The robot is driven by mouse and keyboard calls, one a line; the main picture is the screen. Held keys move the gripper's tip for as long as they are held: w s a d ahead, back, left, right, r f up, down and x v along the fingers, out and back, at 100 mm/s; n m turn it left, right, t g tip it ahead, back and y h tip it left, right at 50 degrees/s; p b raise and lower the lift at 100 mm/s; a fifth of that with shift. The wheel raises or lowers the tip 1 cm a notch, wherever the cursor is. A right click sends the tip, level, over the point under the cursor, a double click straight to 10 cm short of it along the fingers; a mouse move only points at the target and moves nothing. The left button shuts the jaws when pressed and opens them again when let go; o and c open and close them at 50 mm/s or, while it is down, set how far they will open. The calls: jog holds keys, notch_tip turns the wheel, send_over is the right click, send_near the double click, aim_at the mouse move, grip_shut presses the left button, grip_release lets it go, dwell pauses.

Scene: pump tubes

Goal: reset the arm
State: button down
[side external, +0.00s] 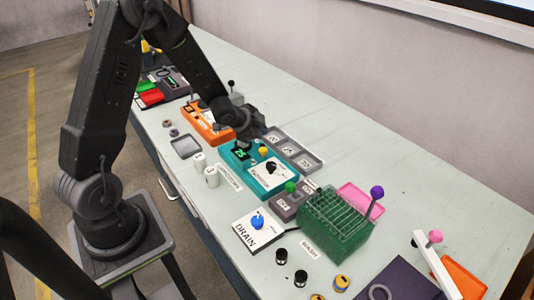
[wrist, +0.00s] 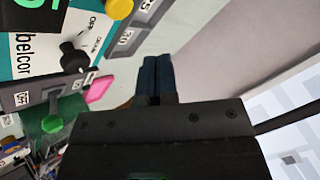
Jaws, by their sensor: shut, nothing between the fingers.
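My arm reaches over the bench in the side view, and my gripper (side external: 244,143) hangs just above the back left of the teal device (side external: 274,186). In the wrist view my gripper's two dark blue fingers (wrist: 158,78) are together with nothing between them. The teal device has a green digital display, a yellow button (side external: 263,151) and a black knob (side external: 271,167). The device's face, with the yellow button (wrist: 119,8) and black knob (wrist: 73,55), fills the upper left of the wrist view. I cannot tell the exact gap between fingertips and device.
A green tube rack (side external: 335,228), pink tray (side external: 360,200) and white DRAIN panel (side external: 257,231) stand nearer the camera. An orange device (side external: 205,127) and grey numbered pads (side external: 290,148) flank the teal one. White cups (side external: 211,178) stand left. The bench's right side along the wall is clear.

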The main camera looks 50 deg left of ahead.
jog(key=s+d+r+n+g+y, duration=0.1)
jog(key=s+d+r+n, duration=0.1)
jog(key=s+d+r, duration=0.45)
jog(key=s+d+r+n+y, duration=0.1)
jog(key=s+r+n, duration=0.2)
jog(key=r, duration=0.7)
jog(key=s+d+r+n+g+h, duration=0.1)
jog(key=s+d+r, duration=0.1)
jog(key=s+d, duration=0.2)
jog(key=s+d+r+n+g+h, duration=0.1)
jog(key=s+d, duration=0.4)
jog(key=s, duration=0.6)
jog(key=shift+s+r+n+h, duration=0.3)
jog(key=shift+r+h, duration=0.2)
jog(key=shift+r, duration=0.4)
